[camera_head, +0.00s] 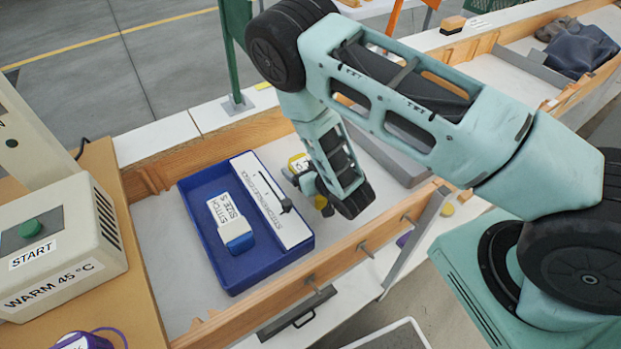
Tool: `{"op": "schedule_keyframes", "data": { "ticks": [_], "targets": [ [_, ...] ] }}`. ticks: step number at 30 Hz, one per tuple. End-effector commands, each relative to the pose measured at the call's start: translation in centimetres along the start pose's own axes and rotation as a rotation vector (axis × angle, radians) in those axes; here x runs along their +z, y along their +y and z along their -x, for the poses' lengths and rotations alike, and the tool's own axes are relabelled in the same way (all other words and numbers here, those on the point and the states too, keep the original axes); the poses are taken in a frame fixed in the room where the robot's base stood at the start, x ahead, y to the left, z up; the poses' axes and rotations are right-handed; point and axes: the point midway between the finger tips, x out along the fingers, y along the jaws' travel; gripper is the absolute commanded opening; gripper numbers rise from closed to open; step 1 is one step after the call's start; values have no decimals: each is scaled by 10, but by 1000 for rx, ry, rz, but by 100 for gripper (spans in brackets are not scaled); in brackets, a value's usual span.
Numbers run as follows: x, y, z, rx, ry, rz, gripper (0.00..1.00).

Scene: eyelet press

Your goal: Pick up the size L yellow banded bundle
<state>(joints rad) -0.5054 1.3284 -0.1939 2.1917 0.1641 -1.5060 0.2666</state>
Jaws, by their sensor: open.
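A yellow bundle with a white label (299,161) shows partly beside my gripper, on the light surface to the right of the blue tray. Its label is too small and too covered to read the size. Another bit of yellow shows just below the gripper; I cannot tell whether it is the same bundle. My gripper (306,184) is open and reaches down close to the yellow bundle. My wrist hides much of this spot, so I cannot tell whether the fingers are around the bundle or beside it.
A blue tray (193,226) holds a blue bundle labelled size S (236,233) and a white lettered strip (268,203). Wooden rails (240,303) edge the work area. A beige START machine (65,245) stands left, with a purple-banded item (82,341) near it.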

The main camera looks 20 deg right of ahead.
Motion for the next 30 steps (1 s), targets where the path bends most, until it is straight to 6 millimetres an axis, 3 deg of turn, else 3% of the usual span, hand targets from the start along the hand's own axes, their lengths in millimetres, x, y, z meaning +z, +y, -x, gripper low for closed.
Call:
{"op": "schedule_keyframes", "data": {
  "ticks": [6,8,12,13,23,30],
  "targets": [
    [0,0,-1,0,-1,0,84],
    [0,0,-1,0,-1,0,70],
    [0,0,-1,1,-1,0,31],
    [0,0,-1,1,-1,0,26],
    [-3,0,0,1,1,0,26],
    [-25,0,8,1,4,-2,26]
  ]
}}
